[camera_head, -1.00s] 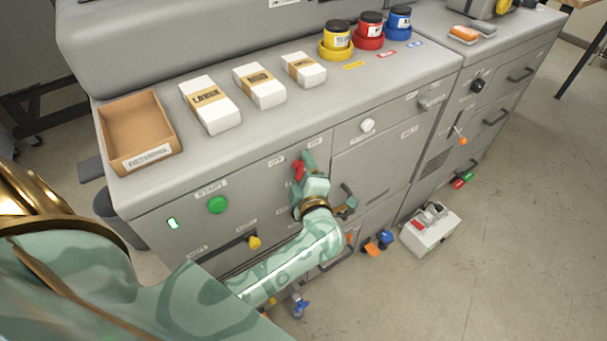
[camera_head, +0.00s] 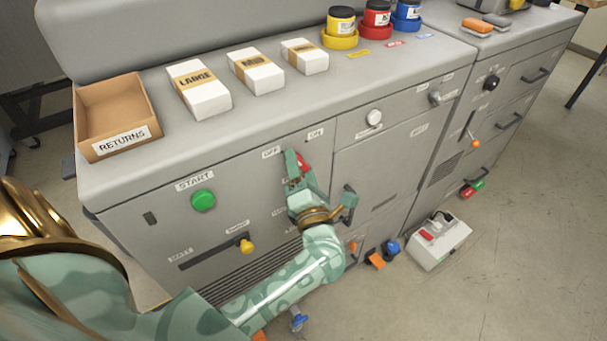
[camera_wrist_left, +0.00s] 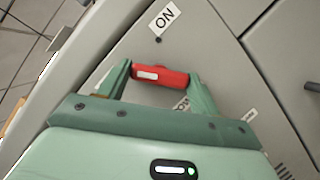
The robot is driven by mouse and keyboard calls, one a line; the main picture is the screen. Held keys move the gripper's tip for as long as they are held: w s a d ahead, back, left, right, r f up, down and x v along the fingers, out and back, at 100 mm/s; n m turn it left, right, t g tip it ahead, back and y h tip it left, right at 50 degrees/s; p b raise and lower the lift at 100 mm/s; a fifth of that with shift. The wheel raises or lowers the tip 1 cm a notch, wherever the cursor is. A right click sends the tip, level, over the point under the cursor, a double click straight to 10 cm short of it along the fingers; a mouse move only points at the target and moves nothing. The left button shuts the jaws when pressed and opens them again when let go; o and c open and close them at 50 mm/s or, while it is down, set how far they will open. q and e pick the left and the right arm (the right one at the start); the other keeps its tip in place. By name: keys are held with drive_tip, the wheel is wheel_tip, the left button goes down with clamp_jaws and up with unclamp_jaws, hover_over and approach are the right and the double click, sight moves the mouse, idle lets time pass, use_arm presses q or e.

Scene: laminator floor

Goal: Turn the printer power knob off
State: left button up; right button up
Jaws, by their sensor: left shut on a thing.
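The red power knob (camera_head: 303,160) is on the grey front panel, below and between the OFF label (camera_head: 271,151) and the ON label (camera_head: 315,133). My left gripper (camera_head: 298,165) is shut on it and partly hides it. In the left wrist view the red knob (camera_wrist_left: 165,76) lies crosswise between the two green fingers, with a white mark at its left end. The ON label (camera_wrist_left: 164,18) shows beyond it there, beside a small dark dot. The small indicator window (camera_head: 150,218) left of the START button is dark. My right gripper is out of view.
The green START button (camera_head: 203,200) and a yellow slider knob (camera_head: 246,246) are left of my gripper. A white knob (camera_head: 374,118) is to the right. The RETURNS box (camera_head: 118,115), white packs and ink jars stand on top. A grey switch box (camera_head: 440,241) is on the floor.

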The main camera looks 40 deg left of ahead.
use_arm(q)
drive_tip(key=shift+f+n+y+b, duration=0.3)
drive_tip(key=shift+n+y+b, duration=0.3)
drive_tip(key=shift+n+b, duration=0.55)
drive_tip(key=shift+r+n, duration=0.1)
drive_tip(key=shift+n, duration=0.35)
drive_tip(key=shift+r, duration=0.1)
drive_tip(key=o, duration=1)
